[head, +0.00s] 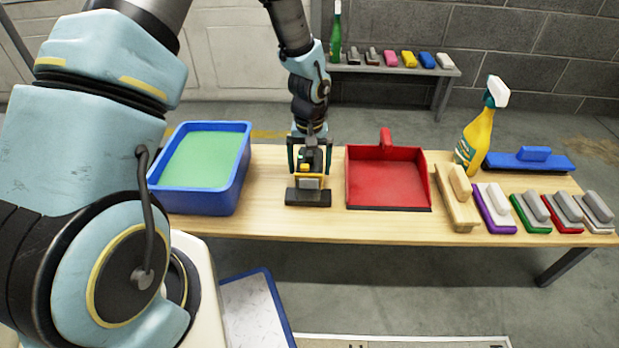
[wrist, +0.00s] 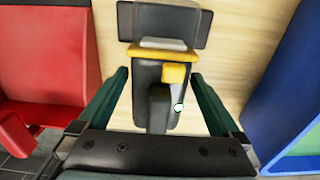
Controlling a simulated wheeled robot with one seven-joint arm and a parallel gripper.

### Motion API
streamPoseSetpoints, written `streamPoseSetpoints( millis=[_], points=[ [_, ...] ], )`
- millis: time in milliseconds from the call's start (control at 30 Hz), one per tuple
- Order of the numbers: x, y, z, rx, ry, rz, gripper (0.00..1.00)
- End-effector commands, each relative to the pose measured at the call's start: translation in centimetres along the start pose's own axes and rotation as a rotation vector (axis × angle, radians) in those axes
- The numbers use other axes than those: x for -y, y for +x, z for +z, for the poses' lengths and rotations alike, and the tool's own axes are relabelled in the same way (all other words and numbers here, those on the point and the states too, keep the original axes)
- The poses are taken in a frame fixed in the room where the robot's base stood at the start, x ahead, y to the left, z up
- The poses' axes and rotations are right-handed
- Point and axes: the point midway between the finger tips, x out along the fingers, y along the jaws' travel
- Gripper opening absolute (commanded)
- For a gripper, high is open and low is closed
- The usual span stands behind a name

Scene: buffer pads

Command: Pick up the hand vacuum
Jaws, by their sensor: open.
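The hand vacuum (head: 308,194) stands on the wooden table between the blue tub and the red dustpan. It has a dark wide nozzle, a grey and yellow body and a dark handle. It also shows in the wrist view (wrist: 165,60), nozzle at the top. My gripper (head: 309,160) is over the vacuum from above. In the wrist view its two green fingers (wrist: 162,100) stand apart, one on each side of the vacuum's body and handle, with gaps visible on both sides. The gripper's body partly hides the vacuum in the head view.
The blue tub (head: 243,180) with a green inside is close on the left. The red dustpan (head: 385,180) is close on the right. Farther right are a yellow spray bottle (head: 476,135), a blue brush (head: 530,160) and several hand brushes. A back bench (head: 450,72) holds small items.

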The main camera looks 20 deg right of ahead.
Motion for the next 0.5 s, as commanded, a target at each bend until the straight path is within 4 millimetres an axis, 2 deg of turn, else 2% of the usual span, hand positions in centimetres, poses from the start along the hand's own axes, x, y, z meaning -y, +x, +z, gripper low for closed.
streamPoseSetpoints(
  millis=[33,100,300,500],
  points=[
    [0.0,0.95,0.03,0.001,0.001,0.0,1.0],
    [0.01,1.32,0.01,0.0,0.001,0.0,1.0],
    [0.01,1.21,0.0,-0.001,0.001,0.0,1.0],
    [0.02,1.2,0.01,-0.001,0.001,0.0,0.79]
  ],
)
